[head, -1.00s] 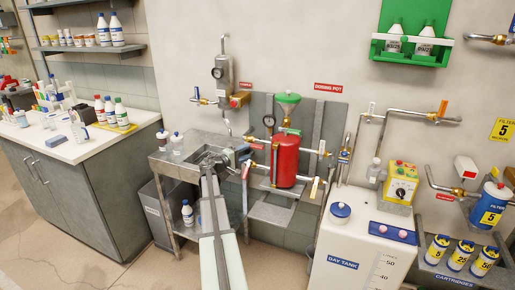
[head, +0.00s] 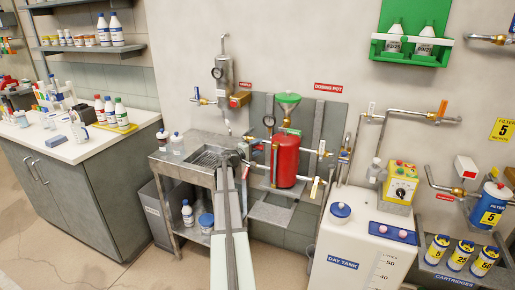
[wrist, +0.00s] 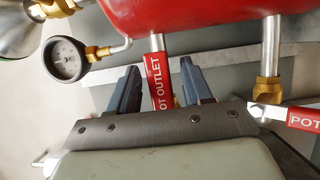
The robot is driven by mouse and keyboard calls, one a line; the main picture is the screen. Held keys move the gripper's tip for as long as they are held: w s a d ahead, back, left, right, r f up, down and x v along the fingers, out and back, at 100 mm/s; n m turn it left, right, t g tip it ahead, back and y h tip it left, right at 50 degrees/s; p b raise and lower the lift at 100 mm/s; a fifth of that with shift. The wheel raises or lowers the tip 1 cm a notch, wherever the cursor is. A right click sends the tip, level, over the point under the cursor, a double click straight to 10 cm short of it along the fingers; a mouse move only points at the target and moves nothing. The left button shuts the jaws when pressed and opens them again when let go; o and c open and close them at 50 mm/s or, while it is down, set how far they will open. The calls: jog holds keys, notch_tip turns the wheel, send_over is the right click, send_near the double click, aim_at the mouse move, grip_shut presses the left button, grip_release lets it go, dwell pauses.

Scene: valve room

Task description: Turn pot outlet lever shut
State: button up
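The pot outlet lever (wrist: 158,80) is a red bar lettered "POT OUTLET" in the wrist view. It hangs below the red dosing pot (wrist: 195,15), which also shows in the head view (head: 286,160). My gripper (wrist: 160,70) is open, with one dark finger on each side of the lever and a visible gap to each. The lever's lower end is hidden behind the gripper's body. In the head view my gripper (head: 243,154) is just left of the pot, where my arm hides the lever.
A second red lever marked "POT" (wrist: 303,122) with a brass valve (wrist: 267,90) is right of my gripper. A pressure gauge (wrist: 66,62) is at left. The day tank (head: 350,245) stands right of my arm, the sink (head: 190,165) left.

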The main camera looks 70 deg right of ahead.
grip_shut()
dwell(0.3)
jog(key=shift+r, duration=0.15)
jog(key=r+n, duration=0.1)
jog(key=n, duration=0.1)
jog(key=r+n+h, duration=0.1)
jog(key=n, duration=0.1)
jog(key=shift+w+h, duration=0.2)
jog(key=shift+h, duration=0.1)
jog(key=n, duration=0.2)
jog(key=w+r+n+h, duration=0.1)
jog(key=n, duration=0.1)
jog(key=shift+r+h, duration=0.3)
jog(key=n, duration=0.1)
jog(key=w+r+n+t+h, duration=0.1)
jog(key=n, duration=0.1)
jog(key=shift+n+t, duration=0.3)
jog(key=shift+w+r+n+t+h, duration=0.25)
jog(key=shift+w+n+t, duration=0.55)
jog(key=shift+n, duration=1)
jog(key=shift+w+r+n+t+h, duration=0.3)
jog(key=shift+w+n+t, duration=0.45)
jog(key=shift+n, duration=1.05)
jog(key=shift+w+r+n+t+h, duration=0.25)
jog(key=shift+w+n+t, duration=0.25)
jog(key=shift+n+t, duration=0.95)
jog(key=shift+n+g, duration=0.4)
jog(key=shift+n, duration=0.15)
